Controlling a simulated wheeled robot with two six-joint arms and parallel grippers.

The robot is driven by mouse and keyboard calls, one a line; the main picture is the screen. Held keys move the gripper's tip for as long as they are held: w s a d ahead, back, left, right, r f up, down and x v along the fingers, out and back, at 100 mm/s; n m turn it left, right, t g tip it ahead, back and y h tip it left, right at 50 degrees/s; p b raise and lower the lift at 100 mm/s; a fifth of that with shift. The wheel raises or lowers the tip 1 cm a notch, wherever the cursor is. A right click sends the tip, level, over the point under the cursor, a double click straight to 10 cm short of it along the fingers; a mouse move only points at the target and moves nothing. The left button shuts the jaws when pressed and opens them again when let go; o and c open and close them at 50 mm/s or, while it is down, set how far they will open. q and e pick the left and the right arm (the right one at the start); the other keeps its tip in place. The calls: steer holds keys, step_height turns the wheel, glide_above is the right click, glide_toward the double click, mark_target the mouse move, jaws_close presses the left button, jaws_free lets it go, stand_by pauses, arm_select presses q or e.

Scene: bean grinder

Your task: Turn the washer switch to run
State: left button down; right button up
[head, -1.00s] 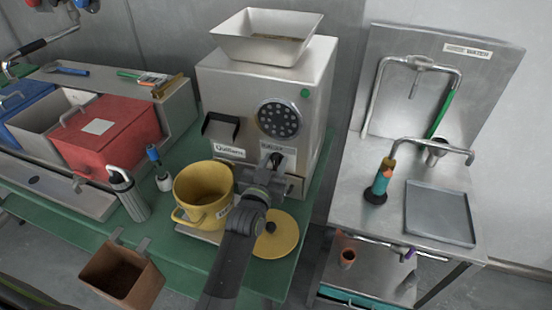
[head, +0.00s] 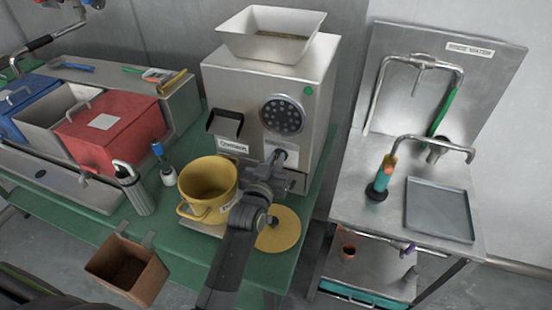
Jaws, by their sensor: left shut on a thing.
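A steel box-shaped machine (head: 246,105) with a hopper on top stands on the green bench. Its front has a round perforated disc, a dark chute and two labels too blurred to read surely. My left gripper (head: 272,178) is at the lower right of this front, just below the right label (head: 278,151). It is shut on a small part there, which looks like the switch. The jaws hide most of that part, so its setting cannot be told. My right gripper is not in view.
A yellow pot (head: 207,184) stands close left of my left gripper, and a yellow lid (head: 284,232) lies below it. A brown bin (head: 128,268) hangs at the bench front. A steel sink stand (head: 340,200) is to the right, across a gap.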

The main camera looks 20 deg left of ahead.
arm_select(q)
steer(key=shift+a+n+p, duration=0.2)
steer(key=shift+n+p, duration=1)
steer(key=shift+n, duration=0.85)
steer(key=shift+a+n+p, duration=0.15)
steer(key=shift+n+p, duration=1)
steer(key=shift+n, duration=0.9)
steer(key=c, duration=1.5)
jaws_free()
steer(key=shift+w+f, duration=0.15)
